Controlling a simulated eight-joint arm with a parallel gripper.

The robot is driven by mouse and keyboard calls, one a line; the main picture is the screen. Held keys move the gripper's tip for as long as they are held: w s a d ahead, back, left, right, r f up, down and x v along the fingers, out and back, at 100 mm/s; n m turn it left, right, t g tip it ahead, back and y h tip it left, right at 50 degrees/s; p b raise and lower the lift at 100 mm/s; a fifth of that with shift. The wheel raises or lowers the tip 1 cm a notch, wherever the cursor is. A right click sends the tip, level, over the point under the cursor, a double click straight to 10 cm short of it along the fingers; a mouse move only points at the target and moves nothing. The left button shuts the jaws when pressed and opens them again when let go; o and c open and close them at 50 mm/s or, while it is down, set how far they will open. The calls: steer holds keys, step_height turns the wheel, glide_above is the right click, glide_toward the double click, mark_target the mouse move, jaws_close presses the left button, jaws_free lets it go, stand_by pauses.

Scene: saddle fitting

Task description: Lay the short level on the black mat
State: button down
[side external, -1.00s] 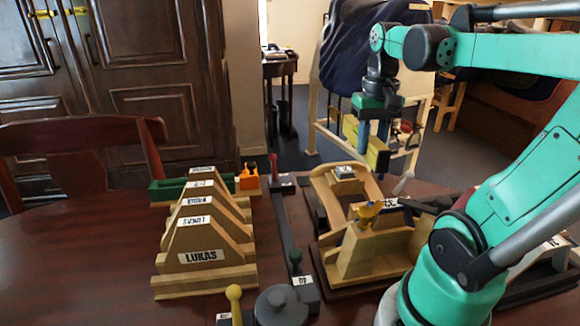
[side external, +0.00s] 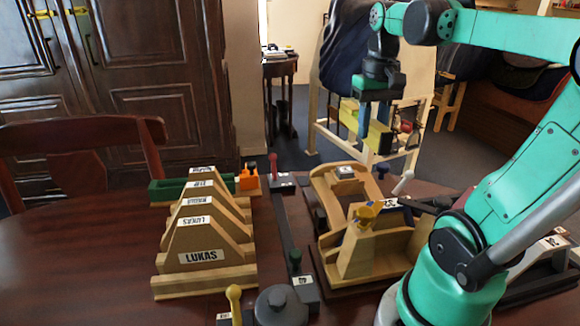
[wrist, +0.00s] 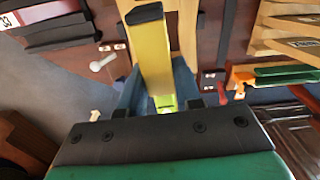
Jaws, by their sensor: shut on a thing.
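My gripper (side external: 373,122) is shut on the yellow short level (side external: 352,110), high above the far edge of the table. The level touches nothing but the fingers. I cannot pick out the black mat for certain in either view.
Below and nearer stands a wooden saddle fixture (side external: 355,262) on a dark base. A long dark bar (side external: 284,225) lies to its left. Several wooden blocks labelled LUKAS (side external: 205,235) and a green tray (side external: 167,190) stand further left. Bare table (side external: 80,250) shows at left.

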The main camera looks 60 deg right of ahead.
mark_target(356, 116)
steer(key=w+d+f+n, duration=0.3)
steer(key=w+d+n, duration=0.3)
steer(key=d+n, duration=0.25)
steer(key=shift+w+d+f+n, duration=0.65)
steer(key=shift+d+f+n, duration=0.65)
steer(key=shift+f, duration=0.85)
steer(key=shift+w+d+f+n, duration=0.7)
steer(key=shift+d+f+n, duration=0.25)
steer(key=shift+f+n, duration=0.95)
steer(key=shift+w+d+f+n, duration=0.65)
steer(key=shift+d+f+n, duration=0.5)
steer(key=shift+f, duration=1.25)
steer(key=shift+f, duration=0.5)
steer(key=shift+f, duration=0.25)
steer(key=shift+f, duration=0.8)
steer(key=shift+c, duration=0.6)
jaws_free()
